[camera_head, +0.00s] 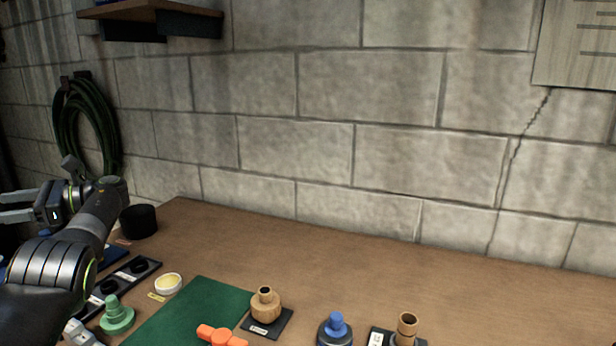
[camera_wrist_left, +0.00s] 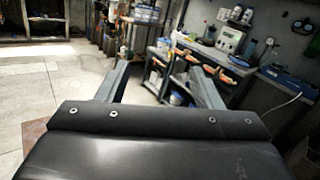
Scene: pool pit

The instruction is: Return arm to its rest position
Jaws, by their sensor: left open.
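My left arm comes in from the left in the head view, raised over the left end of the brown workbench (camera_head: 390,250). Its gripper (camera_head: 8,206) points left, away from the bench top, with its two fingers apart. In the left wrist view the two grey fingers of my left gripper (camera_wrist_left: 158,82) are spread, with nothing between them but the distant room. A small grey part at the bottom left edge of the head view is too cut off to identify. My right gripper does not show clearly in either view.
A block wall (camera_head: 300,130) stands behind.

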